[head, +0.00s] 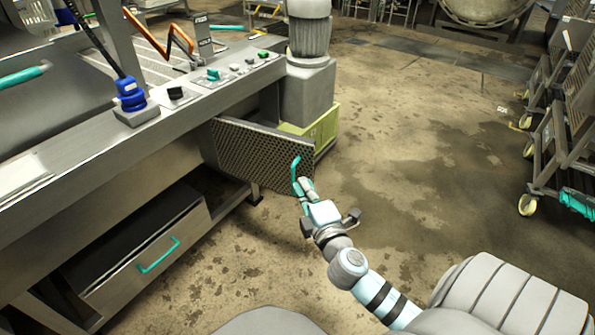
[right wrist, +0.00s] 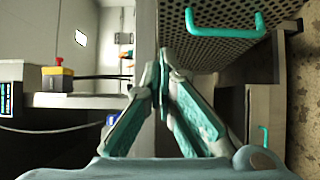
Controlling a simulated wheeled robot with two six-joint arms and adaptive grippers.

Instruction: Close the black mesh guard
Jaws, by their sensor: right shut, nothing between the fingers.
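The black mesh guard (head: 255,150) stands out from the front of the steel machine into the aisle, swung open, with a teal handle (head: 295,165) at its outer end. It also shows at the top right of the right wrist view (right wrist: 285,10), with its teal handle (right wrist: 225,30) across the mesh. My right gripper (head: 302,184) is just below the handle in the head view. In the right wrist view my right gripper (right wrist: 163,58) is shut and empty, with the handle above and right of its tips, apart from them. My left gripper is out of view.
An open drawer (head: 140,255) with a teal handle sits under the machine's counter (head: 90,150), left of the guard. A yellow-green box (head: 325,125) and grey column stand behind the guard. Wheeled racks (head: 565,130) line the right side. The floor between is clear.

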